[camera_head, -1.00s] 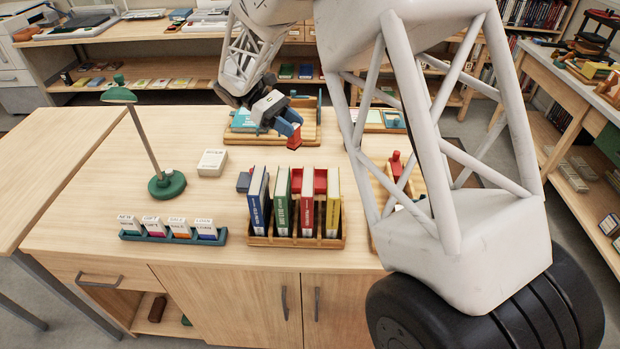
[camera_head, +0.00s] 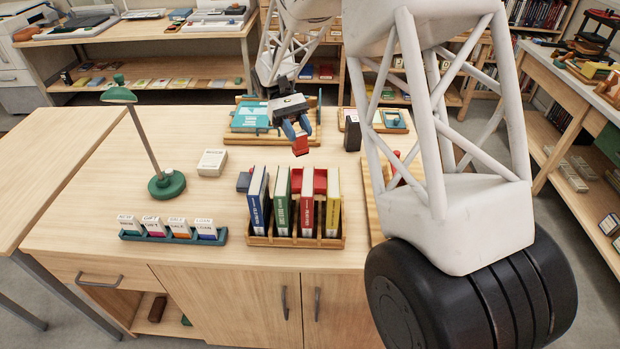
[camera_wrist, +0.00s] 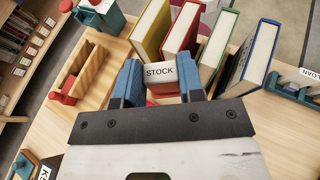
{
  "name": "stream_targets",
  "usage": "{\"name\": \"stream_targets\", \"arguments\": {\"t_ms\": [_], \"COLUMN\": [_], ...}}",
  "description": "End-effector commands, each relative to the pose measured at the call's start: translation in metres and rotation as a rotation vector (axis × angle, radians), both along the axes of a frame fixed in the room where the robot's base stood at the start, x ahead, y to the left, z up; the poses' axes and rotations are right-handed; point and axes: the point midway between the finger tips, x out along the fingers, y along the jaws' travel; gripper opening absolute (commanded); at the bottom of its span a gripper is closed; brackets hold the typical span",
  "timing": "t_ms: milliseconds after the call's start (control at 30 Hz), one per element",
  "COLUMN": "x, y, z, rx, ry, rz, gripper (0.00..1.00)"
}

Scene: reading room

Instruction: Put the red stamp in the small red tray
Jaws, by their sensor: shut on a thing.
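My gripper (camera_head: 296,131) hangs above the far part of the table, with its two blue fingers shut on the red stamp (camera_head: 300,147). In the wrist view the stamp (camera_wrist: 160,72) sits between the fingertips (camera_wrist: 161,84), with a white face reading STOCK and red below it. What looks like the small red tray (camera_head: 320,181) is behind the upright books, partly hidden by them. The stamp is held beyond it, apart from it. In the wrist view I cannot clearly separate the tray from the red under the stamp.
A wooden rack (camera_head: 285,241) holds blue, green, red and yellow books upright. A green lamp (camera_head: 166,184), white box (camera_head: 212,162) and card holder (camera_head: 130,235) stand left. A dark block (camera_head: 352,130) stands right of my gripper.

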Motion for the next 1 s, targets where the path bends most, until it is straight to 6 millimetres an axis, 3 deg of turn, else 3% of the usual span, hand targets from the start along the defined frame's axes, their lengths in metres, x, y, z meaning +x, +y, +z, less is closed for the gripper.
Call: {"name": "stream_targets", "arguments": {"t_ms": [1000], "x": [-0.0072], "y": [-0.0098], "z": [0.0017], "rx": [0.001], "ry": [-0.001], "rz": [-0.443], "gripper": [0.12]}}
